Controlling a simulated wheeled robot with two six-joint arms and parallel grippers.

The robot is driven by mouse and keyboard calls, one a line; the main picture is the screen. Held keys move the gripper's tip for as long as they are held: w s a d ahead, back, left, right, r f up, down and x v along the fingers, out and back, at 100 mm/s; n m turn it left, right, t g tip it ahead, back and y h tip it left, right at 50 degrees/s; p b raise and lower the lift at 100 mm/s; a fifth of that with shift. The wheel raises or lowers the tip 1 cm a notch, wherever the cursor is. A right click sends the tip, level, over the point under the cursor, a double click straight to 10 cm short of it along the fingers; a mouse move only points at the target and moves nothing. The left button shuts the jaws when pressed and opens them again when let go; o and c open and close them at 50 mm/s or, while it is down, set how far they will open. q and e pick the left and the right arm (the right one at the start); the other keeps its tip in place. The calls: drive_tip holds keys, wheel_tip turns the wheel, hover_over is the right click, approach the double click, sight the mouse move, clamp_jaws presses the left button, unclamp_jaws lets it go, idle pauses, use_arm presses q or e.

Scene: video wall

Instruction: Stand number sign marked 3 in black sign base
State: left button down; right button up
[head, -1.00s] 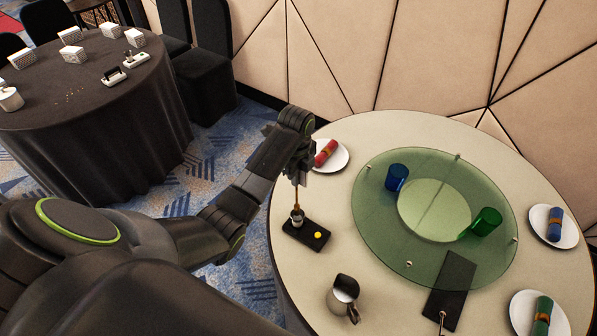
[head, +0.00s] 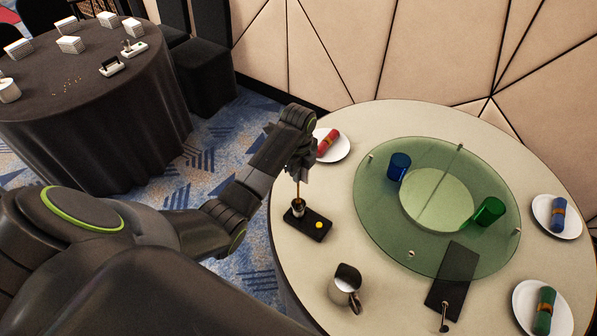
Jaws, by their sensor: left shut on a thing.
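My left gripper (head: 299,172) is shut on a thin golden-brown stem (head: 298,189), which I take to be the number sign's stem. The stem runs down, nearly upright, to the socket at the left end of the black sign base (head: 315,228). Its lower tip meets the socket, but I cannot tell how deep it sits. The base lies flat near the left edge of the cream round table and has a yellow dot. No 3 shows; the upper part is hidden by the gripper. My right gripper is not in view.
A metal jug (head: 345,287) stands in front of the base on the cream table (head: 400,312). A plate with a red napkin (head: 328,142) is behind the gripper. A green glass turntable (head: 385,225) carries blue and green glasses. A black panel (head: 455,272) lies at its front edge.

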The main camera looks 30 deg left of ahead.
use_arm(q)
drive_tip(key=shift+f, duration=0.15)
drive_tip(key=shift+f+b, duration=1.25)
drive_tip(key=shift+f, duration=0.9)
drive_tip(key=c, duration=1.5)
unclamp_jaws()
drive_tip(key=shift+r, duration=0.1)
